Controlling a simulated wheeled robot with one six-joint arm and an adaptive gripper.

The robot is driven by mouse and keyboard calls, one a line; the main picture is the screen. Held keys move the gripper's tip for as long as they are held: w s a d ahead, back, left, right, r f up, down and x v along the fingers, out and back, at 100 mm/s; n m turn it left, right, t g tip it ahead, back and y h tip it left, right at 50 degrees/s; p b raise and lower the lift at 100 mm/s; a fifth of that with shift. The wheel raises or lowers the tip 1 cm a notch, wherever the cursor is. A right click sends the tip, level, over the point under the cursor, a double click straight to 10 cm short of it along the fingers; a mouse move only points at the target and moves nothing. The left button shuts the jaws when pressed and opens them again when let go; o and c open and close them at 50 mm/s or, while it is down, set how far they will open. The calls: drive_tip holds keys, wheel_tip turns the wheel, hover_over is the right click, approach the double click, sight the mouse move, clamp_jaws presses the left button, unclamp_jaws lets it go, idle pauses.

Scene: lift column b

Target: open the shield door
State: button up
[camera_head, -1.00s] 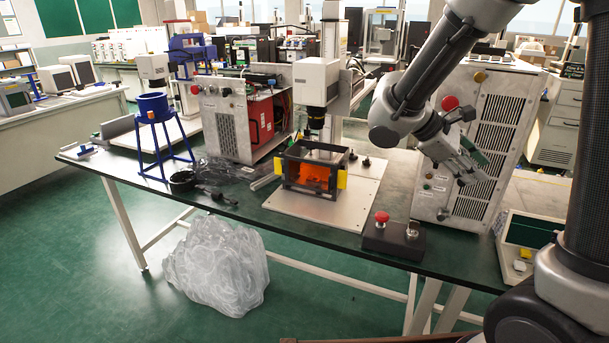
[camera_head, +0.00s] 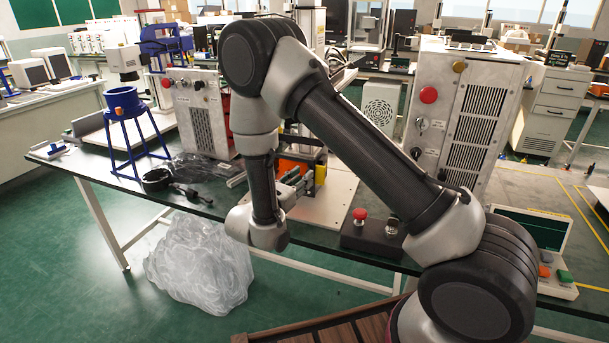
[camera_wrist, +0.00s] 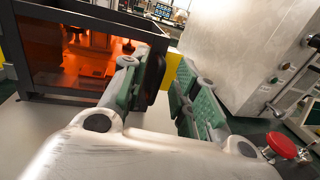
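The shield (camera_head: 293,164) is a dark-framed box with orange see-through panels on a pale plate, largely hidden behind my arm in the head view. In the wrist view its orange panel and dark frame (camera_wrist: 75,84) fill the upper left. A yellow handle (camera_wrist: 172,70) shows between my finger ends; it is also in the head view (camera_head: 320,175). My gripper (camera_wrist: 168,82) is open, with one green-padded finger each side of the yellow handle's line. The left finger is close to the frame corner. I cannot tell whether either finger touches the handle.
A red button on a black box (camera_head: 358,226) stands right of the shield; it also shows in the wrist view (camera_wrist: 284,146). A grey cabinet (camera_head: 447,112) stands behind it. A blue stand (camera_head: 130,130) and a black cable (camera_head: 160,180) are at the left.

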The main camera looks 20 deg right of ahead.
drive_tip(key=shift+x, duration=1.65)
drive_tip(key=c, duration=0.5)
